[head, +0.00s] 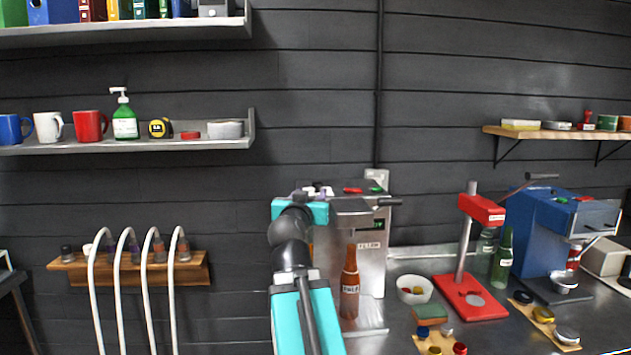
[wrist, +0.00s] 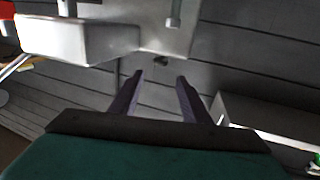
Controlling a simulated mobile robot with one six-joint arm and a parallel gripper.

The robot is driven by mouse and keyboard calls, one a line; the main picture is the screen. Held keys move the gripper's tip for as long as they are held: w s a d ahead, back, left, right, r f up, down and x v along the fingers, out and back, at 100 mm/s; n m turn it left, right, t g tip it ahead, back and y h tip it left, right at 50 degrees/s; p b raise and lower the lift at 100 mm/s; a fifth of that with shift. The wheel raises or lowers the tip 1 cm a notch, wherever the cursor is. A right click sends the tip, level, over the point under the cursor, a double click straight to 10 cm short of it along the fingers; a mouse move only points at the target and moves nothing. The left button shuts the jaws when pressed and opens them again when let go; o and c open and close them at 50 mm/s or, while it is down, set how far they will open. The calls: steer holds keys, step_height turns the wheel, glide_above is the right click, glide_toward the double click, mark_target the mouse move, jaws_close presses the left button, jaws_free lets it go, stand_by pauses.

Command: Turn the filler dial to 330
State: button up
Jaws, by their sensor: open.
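The filler (head: 371,262) is a steel machine with a small dark display with green marks, too small to read. A red and a green button (head: 376,190) sit on its top. A brown labelled bottle (head: 350,285) stands upright at its front. I cannot make out the dial; my arm covers the filler's left part. My gripper (wrist: 160,90) shows two purple fingers apart with nothing between them in the wrist view. In the head view it is mostly hidden behind my wrist, near the filler's upper left. A pale grey housing (wrist: 95,40) is beyond the fingers in the wrist view.
Right of the filler are a white bowl (head: 427,290), a red-based press (head: 473,306), a green bottle (head: 503,260) and a blue machine (head: 541,235). A wooden rack (head: 190,272) with white hoses hangs at left. Mugs stand on a wall shelf (head: 175,146).

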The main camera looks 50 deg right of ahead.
mark_target(316, 185)
steer(key=shift+p+x, duration=3.15)
steer(key=shift+x, duration=1.45)
steer(key=c, duration=1)
steer(key=shift+f, duration=0.1)
